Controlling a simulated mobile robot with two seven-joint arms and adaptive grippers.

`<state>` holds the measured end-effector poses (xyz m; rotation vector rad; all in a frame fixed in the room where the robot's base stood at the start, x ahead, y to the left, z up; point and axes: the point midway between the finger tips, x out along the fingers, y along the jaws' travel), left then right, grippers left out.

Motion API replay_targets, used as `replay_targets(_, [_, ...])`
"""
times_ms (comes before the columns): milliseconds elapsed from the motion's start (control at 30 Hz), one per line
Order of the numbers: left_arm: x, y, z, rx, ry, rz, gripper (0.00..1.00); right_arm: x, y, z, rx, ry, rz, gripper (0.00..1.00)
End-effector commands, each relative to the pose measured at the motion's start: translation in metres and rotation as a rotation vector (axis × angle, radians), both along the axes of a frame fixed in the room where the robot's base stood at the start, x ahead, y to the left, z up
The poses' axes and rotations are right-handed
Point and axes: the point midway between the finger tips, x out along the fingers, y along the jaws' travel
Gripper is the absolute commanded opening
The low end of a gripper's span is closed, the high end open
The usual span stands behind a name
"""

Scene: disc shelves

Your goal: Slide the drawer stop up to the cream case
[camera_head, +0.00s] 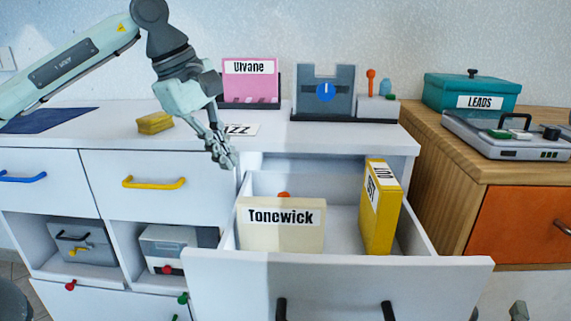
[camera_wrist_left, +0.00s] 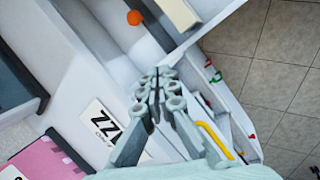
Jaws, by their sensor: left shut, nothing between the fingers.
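The cream case (camera_head: 281,225), labelled Tonewick, stands upright in the open white drawer (camera_head: 340,275), near its front left. The drawer stop's orange knob (camera_head: 284,195) shows just behind the case; the case hides the rest in the head view. In the left wrist view the stop is a dark plate (camera_wrist_left: 158,22) with the orange knob, parallel to the cream case (camera_wrist_left: 181,12), with a narrow gap between them. My left gripper (camera_head: 228,161) is shut and empty above the drawer's back left corner, left of and behind the stop.
A yellow case (camera_head: 378,215) leans in the drawer's right side. On the counter are a pink case (camera_head: 250,85), a grey stand (camera_head: 325,90) with a blue dial, and a yellow block (camera_head: 154,123). A teal box (camera_head: 471,91) and grey player (camera_head: 510,133) stand on the wooden cabinet.

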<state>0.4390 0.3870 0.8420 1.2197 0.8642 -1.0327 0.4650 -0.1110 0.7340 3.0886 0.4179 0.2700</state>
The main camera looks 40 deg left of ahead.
Motion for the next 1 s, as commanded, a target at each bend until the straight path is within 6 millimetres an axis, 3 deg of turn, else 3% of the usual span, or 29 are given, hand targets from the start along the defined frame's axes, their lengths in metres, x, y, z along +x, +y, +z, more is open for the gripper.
replay_targets(200, [0.032,-0.05,0.017,0.32,-0.062,-0.708,0.0,-0.006,-0.02,-0.062,-0.119,0.351,-0.043,0.58])
replay_targets(400, [0.047,-0.073,0.033,0.564,-0.052,-1.106,0.0,-0.023,-0.035,-0.1,-0.18,0.548,-0.07,0.58])
replay_targets(533, [0.05,-0.077,0.035,0.625,-0.04,-1.195,0.0,-0.027,-0.038,-0.109,-0.193,0.589,-0.074,0.58])
replay_targets(667, [0.054,-0.076,0.023,0.629,-0.035,-1.205,0.0,-0.026,-0.035,-0.106,-0.184,0.567,-0.067,0.58])
replay_targets(1000, [0.072,-0.07,-0.035,0.625,-0.036,-1.202,0.0,-0.016,-0.014,-0.076,-0.127,0.417,-0.027,0.58])
